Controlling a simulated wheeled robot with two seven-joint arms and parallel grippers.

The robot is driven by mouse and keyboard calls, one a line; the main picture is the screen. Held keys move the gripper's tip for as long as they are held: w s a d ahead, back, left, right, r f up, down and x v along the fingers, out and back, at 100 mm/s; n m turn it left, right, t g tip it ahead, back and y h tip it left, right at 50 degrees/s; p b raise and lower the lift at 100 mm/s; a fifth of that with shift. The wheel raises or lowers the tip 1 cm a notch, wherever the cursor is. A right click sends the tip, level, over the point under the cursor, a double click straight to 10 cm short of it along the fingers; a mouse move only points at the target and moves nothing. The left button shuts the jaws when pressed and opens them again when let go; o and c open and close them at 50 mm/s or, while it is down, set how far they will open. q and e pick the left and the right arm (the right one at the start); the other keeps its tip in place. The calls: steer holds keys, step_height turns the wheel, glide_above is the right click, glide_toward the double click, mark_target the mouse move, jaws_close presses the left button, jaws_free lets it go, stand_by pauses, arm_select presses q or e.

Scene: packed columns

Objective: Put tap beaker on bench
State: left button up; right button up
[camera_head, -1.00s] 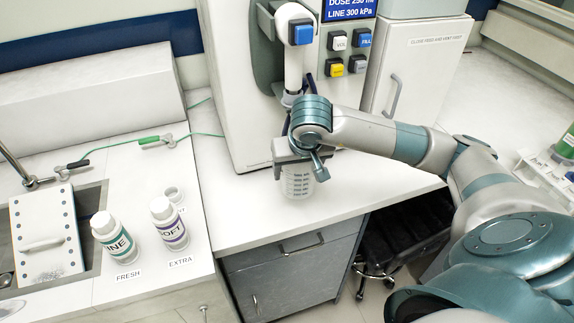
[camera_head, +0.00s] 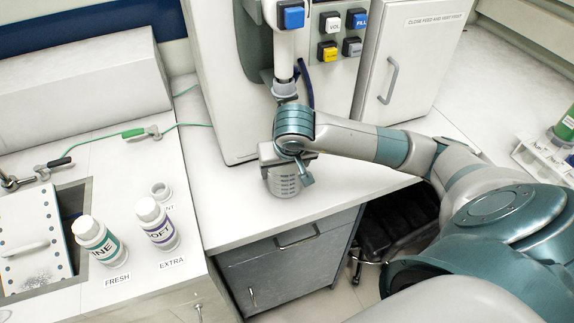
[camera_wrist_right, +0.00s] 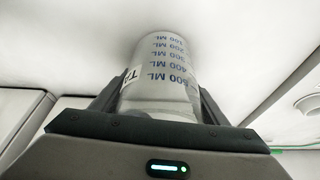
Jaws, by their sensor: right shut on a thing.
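The beaker (camera_head: 284,184) is a clear cup with graduation marks, held over the front part of the white bench (camera_head: 232,205), below the dispenser's nozzle. In the right wrist view the beaker (camera_wrist_right: 165,70) shows blue volume marks up to 500 ML and part of a white label. My right gripper (camera_head: 285,158) is shut on the beaker, with one finger on each side of it. I cannot tell whether the beaker's base touches the bench. My left gripper is not in view.
The white dispenser (camera_head: 218,80) with coloured buttons stands behind the beaker. Two labelled bottles, FRESH (camera_head: 96,240) and EXTRA (camera_head: 156,224), stand at the left near a sink with a white perforated board (camera_head: 30,235). The bench's front edge is close.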

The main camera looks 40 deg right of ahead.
mark_target(285, 169)
steer(key=shift+w+d+f, duration=0.1)
steer(key=shift+f, duration=0.15)
steer(key=shift+r, duration=0.1)
steer(key=shift+b, duration=0.3)
steer(key=o, duration=1)
steer(key=shift+r+p, duration=0.1)
steer(key=shift+p, duration=0.25)
steer(key=shift+s+r, duration=0.1)
steer(key=shift+s, duration=0.1)
arm_select(q)
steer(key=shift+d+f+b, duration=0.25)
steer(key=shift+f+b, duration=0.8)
steer(key=shift+b, duration=0.05)
arm_select(e)
steer(key=shift+v, duration=5.8)
